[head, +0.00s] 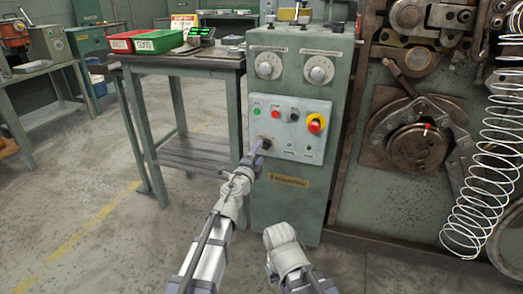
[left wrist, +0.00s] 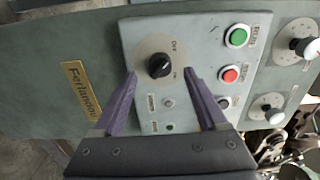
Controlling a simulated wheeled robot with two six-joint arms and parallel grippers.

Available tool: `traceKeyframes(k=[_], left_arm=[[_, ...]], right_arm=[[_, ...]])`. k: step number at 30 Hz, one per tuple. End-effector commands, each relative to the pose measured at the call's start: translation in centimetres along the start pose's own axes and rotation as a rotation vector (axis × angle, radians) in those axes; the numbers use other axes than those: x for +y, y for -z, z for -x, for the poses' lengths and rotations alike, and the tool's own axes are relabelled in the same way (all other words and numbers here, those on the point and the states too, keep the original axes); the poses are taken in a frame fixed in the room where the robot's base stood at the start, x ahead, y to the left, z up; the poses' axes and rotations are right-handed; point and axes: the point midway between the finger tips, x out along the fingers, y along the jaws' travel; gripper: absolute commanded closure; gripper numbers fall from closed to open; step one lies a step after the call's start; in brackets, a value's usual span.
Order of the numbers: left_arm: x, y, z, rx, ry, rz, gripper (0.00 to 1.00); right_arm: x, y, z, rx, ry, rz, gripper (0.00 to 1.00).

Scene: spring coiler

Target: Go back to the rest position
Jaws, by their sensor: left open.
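My left gripper (head: 257,152) is in front of the lower left of the grey control panel (head: 290,110). In the left wrist view its two purple fingers (left wrist: 161,76) are open, with nothing between the tips. The black rotary switch (left wrist: 159,66), marked OFF and ON, shows just past the fingertips. It also shows in the head view (head: 266,143). I cannot tell whether the fingers touch the panel. Of my right arm, only pale links show at the bottom of the head view; its gripper is not in view.
The green cabinet (head: 285,205) carries the panel, with a red emergency stop (head: 316,123) and green button (head: 257,111). The coiler (head: 420,150) and a hanging wire spring (head: 480,180) are at right. A bench (head: 190,155) stands left. Floor (head: 110,240) at lower left is clear.

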Motion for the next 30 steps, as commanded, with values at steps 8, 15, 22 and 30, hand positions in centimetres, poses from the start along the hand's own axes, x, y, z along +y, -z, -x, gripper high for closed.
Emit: traceKeyframes(k=[8, 15, 22, 30], left_arm=[[0.0, 0.0, 3.6, 0.0, 0.0, 0.0, 0.25], [0.0, 0.0, 3.5, 0.0, 0.0, 0.0, 0.25], [-1.5, -2.2, 4.8, -0.158, 0.012, 0.145, 0.25], [2.6, -7.0, 12.3, -0.677, -0.17, 0.624, 0.25]], right_arm=[[0.0, 0.0, 0.0, 0.0, 0.0, 0.0, 1.0], [0.0, 0.0, 0.0, 0.0, 0.0, 0.0, 1.0], [0.1, -0.1, 1.5, 0.0, 0.0, 0.002, 1.0], [0.5, -0.3, 5.0, -0.001, -0.001, 0.006, 1.0]])
